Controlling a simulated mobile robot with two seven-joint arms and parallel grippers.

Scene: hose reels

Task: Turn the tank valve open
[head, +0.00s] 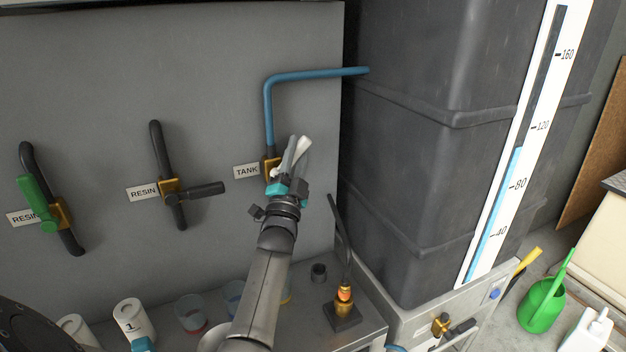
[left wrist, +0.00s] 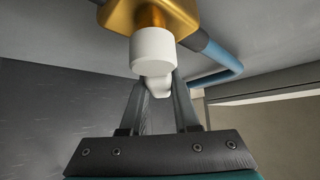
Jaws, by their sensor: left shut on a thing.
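The tank valve has a brass body (head: 270,166) on the blue pipe (head: 268,110), beside the label reading TANK (head: 246,171). Its white handle (head: 304,146) points up and to the right in the head view. My left gripper (head: 290,157) is at this valve, shut on the handle. In the left wrist view the handle's white hub (left wrist: 153,48) sits under the brass body (left wrist: 150,14), and the handle's lower part lies between my left gripper's fingers (left wrist: 159,88). The fingers hide part of the handle in the head view. My right gripper is not in view.
Two resin valves, one with a black handle (head: 206,189) and one with a green handle (head: 37,205), are on the panel to the left. The dark tank (head: 405,150) with its level gauge (head: 512,165) stands right. Cups and a brass-tipped tool (head: 344,293) stand on the bench below.

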